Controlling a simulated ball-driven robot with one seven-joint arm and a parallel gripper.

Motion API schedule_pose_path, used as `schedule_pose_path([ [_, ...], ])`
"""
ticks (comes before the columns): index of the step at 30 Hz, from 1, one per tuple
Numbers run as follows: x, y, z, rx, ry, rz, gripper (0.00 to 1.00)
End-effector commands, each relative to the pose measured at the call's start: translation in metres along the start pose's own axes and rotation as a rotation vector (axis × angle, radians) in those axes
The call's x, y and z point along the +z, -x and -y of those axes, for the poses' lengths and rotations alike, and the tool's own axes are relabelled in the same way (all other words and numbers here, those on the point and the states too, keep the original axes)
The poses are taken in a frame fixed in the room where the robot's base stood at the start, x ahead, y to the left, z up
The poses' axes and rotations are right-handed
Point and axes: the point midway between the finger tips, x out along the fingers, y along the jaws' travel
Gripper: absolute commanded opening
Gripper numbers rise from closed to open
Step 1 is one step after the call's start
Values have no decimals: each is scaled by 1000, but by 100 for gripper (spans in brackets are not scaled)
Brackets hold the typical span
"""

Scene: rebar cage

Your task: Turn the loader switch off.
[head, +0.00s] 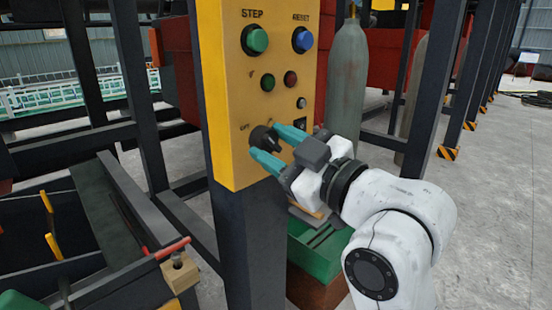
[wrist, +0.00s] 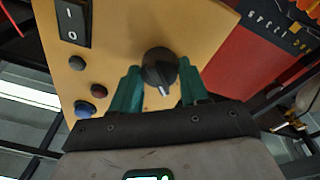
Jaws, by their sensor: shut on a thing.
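The black rotary switch knob (head: 261,136) sits low on the yellow control panel (head: 227,98), with an OFF marking to its upper left. My gripper (head: 266,142) has its teal fingers on either side of the knob, shut on it. In the wrist view the knob (wrist: 158,66) stands between the fingertips (wrist: 158,84), and its white pointer mark faces down toward my gripper. The other lettering around the knob is hidden or too small to read. A black rocker switch marked I and O (wrist: 73,22) is on the same panel.
Above the knob are a green STEP button (head: 255,40), a blue RESET button (head: 303,40) and smaller green and red buttons. A grey gas cylinder (head: 347,75) stands behind the panel. A green bin (head: 318,250) is below my arm. Open floor lies to the right.

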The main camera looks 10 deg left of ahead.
Motion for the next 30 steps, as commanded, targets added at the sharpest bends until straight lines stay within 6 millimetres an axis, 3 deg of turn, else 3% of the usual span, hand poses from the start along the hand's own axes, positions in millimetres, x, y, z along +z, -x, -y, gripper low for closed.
schedule_pose_path([
  [20, 1, 0, 0, -6, 58, -1, 14],
  [21, 1, 0, 0, -6, 58, 0, 48],
  [28, 1, 0, 0, -6, 57, -2, 70],
  [30, 1, 0, 0, -6, 57, -2, 70],
])
